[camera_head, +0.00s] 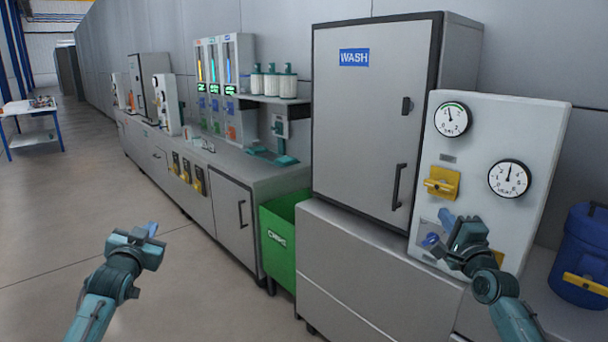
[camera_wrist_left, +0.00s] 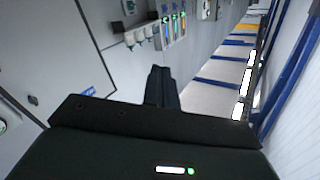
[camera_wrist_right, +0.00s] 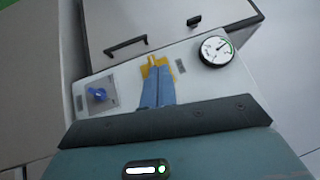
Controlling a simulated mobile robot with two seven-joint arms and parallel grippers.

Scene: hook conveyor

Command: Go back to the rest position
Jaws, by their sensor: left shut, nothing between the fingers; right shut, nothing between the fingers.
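My left gripper (camera_head: 152,229) is shut and empty, held up over the open floor at the lower left of the head view. Its closed fingers (camera_wrist_left: 161,88) also show in the left wrist view. My right gripper (camera_head: 446,218) is shut and empty in front of the white gauge panel (camera_head: 505,125). In the right wrist view its closed blue fingers (camera_wrist_right: 157,88) overlap the yellow handle (camera_wrist_right: 151,62) on that panel. From this angle I cannot tell the gap between them. In the head view the yellow handle (camera_head: 441,183) shows above the right gripper.
A grey WASH cabinet (camera_head: 360,120) with a shut door stands left of the panel. A blue container (camera_head: 585,250) stands at the far right. A long counter (camera_head: 235,166) runs back along the wall.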

